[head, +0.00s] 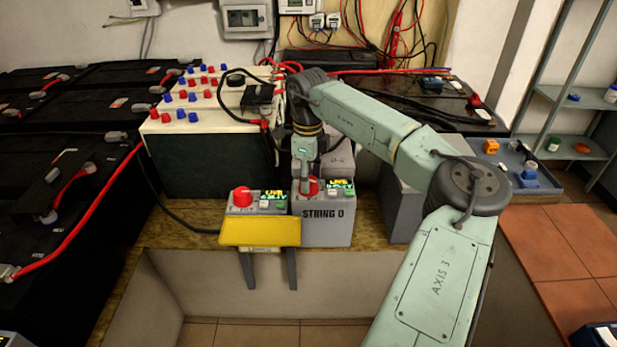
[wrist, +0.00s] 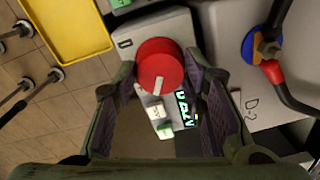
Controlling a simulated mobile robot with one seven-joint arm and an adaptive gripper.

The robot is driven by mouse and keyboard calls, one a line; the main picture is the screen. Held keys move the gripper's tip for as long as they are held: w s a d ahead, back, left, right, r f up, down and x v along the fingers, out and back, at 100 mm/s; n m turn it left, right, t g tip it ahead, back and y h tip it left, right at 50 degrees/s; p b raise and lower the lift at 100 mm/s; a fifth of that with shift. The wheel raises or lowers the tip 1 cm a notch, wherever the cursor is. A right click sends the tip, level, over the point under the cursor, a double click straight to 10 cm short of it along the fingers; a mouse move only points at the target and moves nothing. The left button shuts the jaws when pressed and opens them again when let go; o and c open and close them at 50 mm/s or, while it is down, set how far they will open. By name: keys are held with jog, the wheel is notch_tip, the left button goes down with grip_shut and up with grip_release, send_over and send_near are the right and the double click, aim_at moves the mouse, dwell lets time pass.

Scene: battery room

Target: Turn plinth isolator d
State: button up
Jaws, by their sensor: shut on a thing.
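Isolator D is a red round knob (wrist: 160,62) on a grey box (head: 322,230) marked "STRING D". A white mark on the knob points toward the bottom of the wrist view. In the head view the knob (head: 315,188) is partly hidden by my gripper (head: 306,184), which comes down on it from above. In the wrist view my gripper (wrist: 155,80) is shut on the knob, one finger on each side.
A similar box with a red knob (head: 242,196) and a yellow panel (head: 260,233) stands just left. A white-topped battery block (head: 208,128) with red and blue caps stands behind. A red-and-blue terminal with a cable (wrist: 262,50) is right of the knob in the wrist view.

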jog(key=m, duration=0.6)
jog(key=shift+m+b, duration=0.3)
jog(key=shift+b, duration=0.05)
jog(key=m, duration=0.5)
jog(key=shift+m, duration=0.3)
jog(key=o, duration=0.9)
jog(key=r, duration=1.2)
jog(key=shift+a, duration=0.2)
